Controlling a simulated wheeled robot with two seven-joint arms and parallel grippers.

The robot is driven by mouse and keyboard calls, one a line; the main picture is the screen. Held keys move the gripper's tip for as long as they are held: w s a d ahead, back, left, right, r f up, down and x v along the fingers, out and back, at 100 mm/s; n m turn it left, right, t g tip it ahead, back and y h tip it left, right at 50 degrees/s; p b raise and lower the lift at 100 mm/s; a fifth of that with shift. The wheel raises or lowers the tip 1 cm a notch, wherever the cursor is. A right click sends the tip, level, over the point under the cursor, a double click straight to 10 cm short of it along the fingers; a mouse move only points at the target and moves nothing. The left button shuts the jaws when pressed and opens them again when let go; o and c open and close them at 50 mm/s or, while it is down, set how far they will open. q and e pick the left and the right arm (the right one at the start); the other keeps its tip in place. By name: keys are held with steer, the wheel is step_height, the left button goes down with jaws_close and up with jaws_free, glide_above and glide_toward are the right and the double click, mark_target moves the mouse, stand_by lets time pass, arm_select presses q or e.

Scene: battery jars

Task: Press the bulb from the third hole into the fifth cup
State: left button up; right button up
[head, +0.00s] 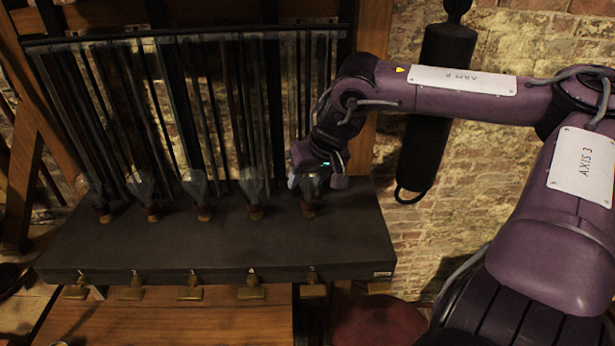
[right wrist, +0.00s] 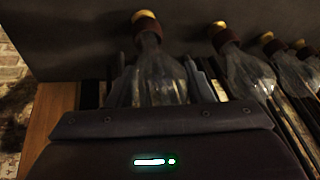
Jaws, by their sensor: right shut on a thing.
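A dark box (head: 200,245) bears a row of clear glass bulbs with reddish-brown collars and brass-coloured ends. My right gripper (head: 316,183) is at the row's right end, shut on a bulb there. In the right wrist view the fingers (right wrist: 158,88) flank that bulb's glass (right wrist: 160,75), and its collar (right wrist: 148,36) is clear of them. I cannot tell whether its end is seated. The fifth cup is largely hidden at the bulb's foot. A bulb (head: 196,186) stands at the third place from the left. My left gripper is not in view.
Another bulb (head: 251,186) stands just left of the held one. A rack of thin upright rods (head: 215,100) rises close behind the row. Brass tabs (head: 190,293) stick out along the box's front. A black cylinder (head: 437,100) hangs on the brick wall.

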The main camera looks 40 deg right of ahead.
steer(key=shift+f, duration=0.2)
steer(key=o, duration=1.2)
steer(key=shift+c, duration=0.2)
steer(key=shift+r, duration=0.1)
steer(key=shift+s+r+b, duration=0.2)
steer(key=shift+r+b, duration=0.25)
steer(key=shift+r, duration=0.1)
steer(key=b+v, duration=0.2)
steer(key=v, duration=0.3)
steer(key=shift+s+r, duration=0.15)
steer(key=shift+r, duration=0.15)
steer(key=shift+s+r, duration=0.2)
steer(key=shift+r, duration=0.15)
